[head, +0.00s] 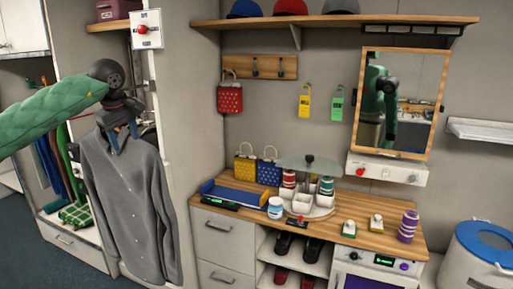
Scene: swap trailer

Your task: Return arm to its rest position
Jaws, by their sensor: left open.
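My left arm in a green quilted sleeve comes in from the left. Its black left gripper (124,134) points down at the collar of a grey button-up shirt (130,205). The gripper is open, with its fingertips at or just in front of the collar. I cannot tell whether they touch the cloth. The shirt hangs upright in front of the wardrobe edge, and the gripper hides its top. My right gripper is not in view.
A wooden counter (375,238) with a blue tray (235,194), a glass-topped carousel (310,165) and small jars stands right. A mirror (400,100) hangs above. A white panel with a red knob (146,30) is above my gripper. Open wardrobe shelves lie behind my arm.

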